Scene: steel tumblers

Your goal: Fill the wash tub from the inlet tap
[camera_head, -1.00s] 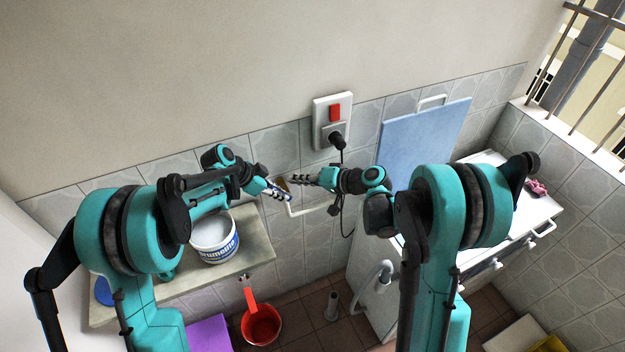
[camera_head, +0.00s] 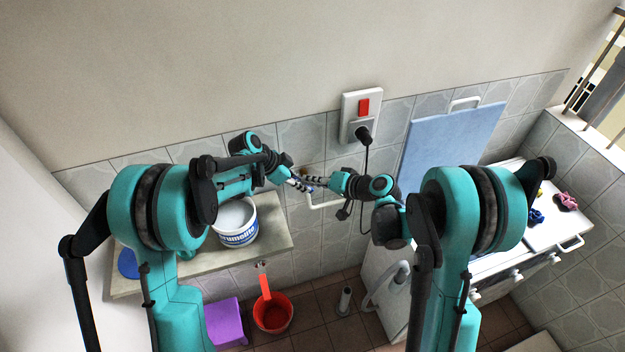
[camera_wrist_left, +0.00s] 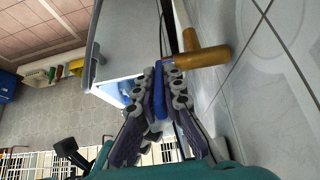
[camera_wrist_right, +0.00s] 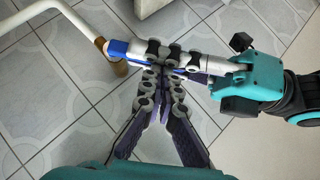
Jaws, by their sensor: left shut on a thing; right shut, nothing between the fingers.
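The inlet tap is a brass fitting on the tiled wall; its brass body (camera_wrist_left: 205,57) shows in the left wrist view, and also in the right wrist view (camera_wrist_right: 121,68). A white bent spout pipe (camera_head: 325,203) runs from it. My left gripper (camera_head: 307,187) is shut on a blue piece (camera_wrist_left: 160,92), apparently the tap's handle; its blue end (camera_wrist_right: 118,48) also shows beside the brass. My right gripper (camera_wrist_right: 160,72) is shut and empty, close beside the left fingers. The wash tub seems to be the white machine (camera_head: 375,270) at right, with a raised blue lid (camera_head: 455,145); its inside is hidden.
A white bucket (camera_head: 237,238) stands on a stone ledge (camera_head: 270,240) below my left arm. A red pan (camera_head: 275,318) and a purple stool (camera_head: 224,322) are on the floor. A wall socket (camera_head: 361,115) with a hanging cord is above the tap. A grey hose (camera_head: 398,275) hangs at the machine.

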